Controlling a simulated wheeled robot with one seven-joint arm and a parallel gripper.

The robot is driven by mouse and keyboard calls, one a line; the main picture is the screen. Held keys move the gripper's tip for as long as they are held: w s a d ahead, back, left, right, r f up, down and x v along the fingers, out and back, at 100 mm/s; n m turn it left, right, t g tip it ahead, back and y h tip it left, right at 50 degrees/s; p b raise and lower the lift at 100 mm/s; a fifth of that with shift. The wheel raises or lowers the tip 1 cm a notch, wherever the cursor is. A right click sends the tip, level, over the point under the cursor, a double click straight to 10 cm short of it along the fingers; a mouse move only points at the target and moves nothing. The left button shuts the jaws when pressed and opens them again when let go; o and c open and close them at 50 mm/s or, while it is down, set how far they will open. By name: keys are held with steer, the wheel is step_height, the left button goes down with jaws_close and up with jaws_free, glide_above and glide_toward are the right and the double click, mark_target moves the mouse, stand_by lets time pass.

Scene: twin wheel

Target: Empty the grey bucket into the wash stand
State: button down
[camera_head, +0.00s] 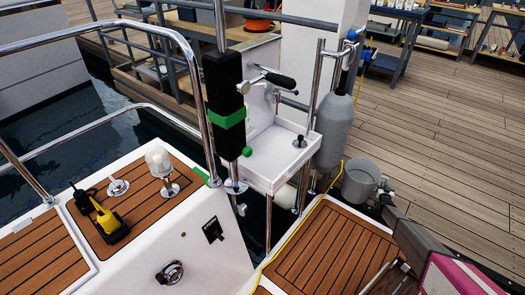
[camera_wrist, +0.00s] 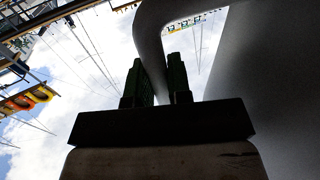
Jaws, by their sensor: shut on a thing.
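My gripper (camera_head: 384,193) is at the bucket's right side. In the wrist view my gripper (camera_wrist: 160,85) is shut on the bucket's curved grey handle (camera_wrist: 150,35), and the bucket's wall (camera_wrist: 265,75) fills the right side. I cannot tell whether the bucket touches the deck. The white wash stand (camera_head: 262,165), a shallow tray with a raised back, is left of the bucket, beyond a grey fender.
A grey fender (camera_head: 336,130) hangs between the bucket and wash stand, beside steel rails (camera_head: 311,85). A yellow hose (camera_head: 297,228) runs along the platform edge. The teak platform (camera_head: 335,250) is mostly clear. A black padded post (camera_head: 224,105) stands left of the tray.

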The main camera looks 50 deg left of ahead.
mark_target(387, 182)
steer(key=shift+r, duration=2.05)
